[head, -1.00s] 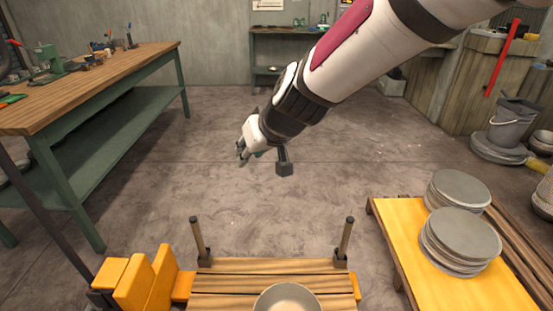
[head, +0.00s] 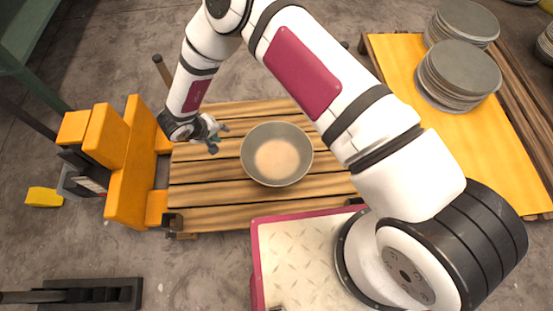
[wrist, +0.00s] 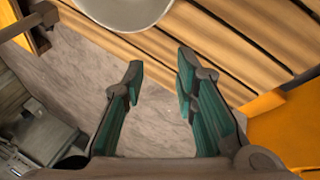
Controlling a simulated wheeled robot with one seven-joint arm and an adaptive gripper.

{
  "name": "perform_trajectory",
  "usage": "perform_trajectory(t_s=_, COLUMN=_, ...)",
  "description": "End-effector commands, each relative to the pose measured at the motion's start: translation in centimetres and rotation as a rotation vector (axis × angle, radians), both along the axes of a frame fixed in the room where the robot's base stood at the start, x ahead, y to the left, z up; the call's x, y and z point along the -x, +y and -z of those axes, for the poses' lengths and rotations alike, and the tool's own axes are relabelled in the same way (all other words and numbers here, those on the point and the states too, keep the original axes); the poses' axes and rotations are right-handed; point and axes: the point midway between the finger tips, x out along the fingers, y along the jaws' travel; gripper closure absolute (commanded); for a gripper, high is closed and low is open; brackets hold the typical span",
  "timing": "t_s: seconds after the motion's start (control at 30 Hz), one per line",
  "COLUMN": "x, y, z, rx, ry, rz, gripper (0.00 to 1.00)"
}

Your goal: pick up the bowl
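A round grey bowl (head: 254,140) with a tan inside sits upright on a slatted wooden bench (head: 225,219), near its middle. My gripper (head: 217,139) is just left of the bowl in the head view, above the slats and apart from the bowl. In the wrist view, the bowl's pale rim (wrist: 125,20) shows at the top edge, cut off by the frame. The two green-padded fingers (wrist: 158,80) are spread with nothing between them, so my gripper is open and empty.
Orange blocks (head: 125,165) stand at the bench's left end. A yellow-topped table (head: 400,75) with stacks of grey plates (head: 458,72) stands at the right. A wooden post (head: 162,70) rises at the bench's far left corner.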

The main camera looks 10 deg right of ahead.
Motion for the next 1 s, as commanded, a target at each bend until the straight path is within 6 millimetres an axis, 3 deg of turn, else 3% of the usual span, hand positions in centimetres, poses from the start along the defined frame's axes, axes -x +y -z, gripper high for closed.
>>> perform_trajectory(t_s=0.03, x=2.0, y=-0.6, z=3.2, rx=0.052, ry=0.043, rz=0.006, gripper=0.73)
perform_trajectory(t_s=0.1, x=4.1, y=-1.5, z=5.6, rx=0.116, ry=0.09, rz=0.012, gripper=0.73)
perform_trajectory(t_s=0.3, x=7.5, y=-3.1, z=9.0, rx=0.216, ry=0.166, rz=0.018, gripper=0.73)
perform_trajectory(t_s=0.73, x=6.3, y=-6.5, z=15.1, rx=0.227, ry=0.176, rz=0.019, gripper=0.73)
perform_trajectory(t_s=1.0, x=5.9, y=-7.3, z=16.5, rx=0.226, ry=0.175, rz=0.018, gripper=0.73)
